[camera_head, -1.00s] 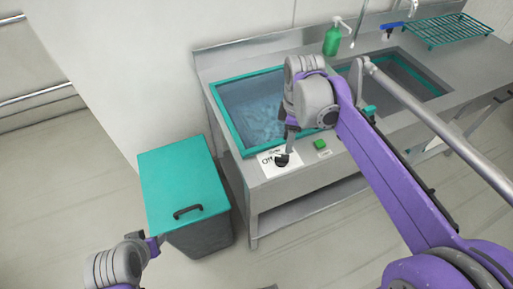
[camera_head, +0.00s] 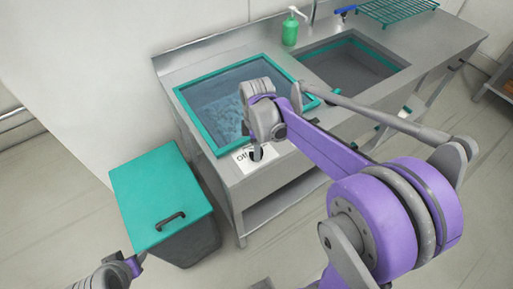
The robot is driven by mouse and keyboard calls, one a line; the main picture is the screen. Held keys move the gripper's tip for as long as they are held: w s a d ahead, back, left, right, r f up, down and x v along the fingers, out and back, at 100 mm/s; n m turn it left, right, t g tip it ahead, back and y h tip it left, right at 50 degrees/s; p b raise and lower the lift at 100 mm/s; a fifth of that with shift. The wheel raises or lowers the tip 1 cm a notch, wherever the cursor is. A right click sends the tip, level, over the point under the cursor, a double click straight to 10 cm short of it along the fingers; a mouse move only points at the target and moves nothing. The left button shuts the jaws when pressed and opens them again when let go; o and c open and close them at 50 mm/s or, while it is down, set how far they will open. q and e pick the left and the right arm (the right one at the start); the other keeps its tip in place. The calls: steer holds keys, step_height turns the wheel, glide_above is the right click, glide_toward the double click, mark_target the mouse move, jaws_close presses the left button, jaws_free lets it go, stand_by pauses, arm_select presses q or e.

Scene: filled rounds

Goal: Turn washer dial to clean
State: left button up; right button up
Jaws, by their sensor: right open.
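The washer is the steel counter unit with a teal-rimmed basin (camera_head: 199,128) of bluish water. Its dark dial (camera_head: 257,155) sits on a white label plate (camera_head: 242,158) on the front ledge, partly hidden by my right gripper. The lettering on the plate is too small and covered to read fully. My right gripper (camera_head: 257,145) points down right at the dial, with its jaws open. Whether the fingers touch the dial cannot be told. My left gripper (camera_head: 138,261) is at the bottom left, away from the washer, and its finger opening is unclear.
A dark bin with a teal lid (camera_head: 155,190) stands left of the washer. A green soap bottle (camera_head: 290,30) stands behind the basins. A second basin (camera_head: 345,68) and a teal rack (camera_head: 398,10) are to the right. Floor in front is clear.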

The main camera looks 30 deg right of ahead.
steer(key=shift+f, duration=0.1)
jaws_close()
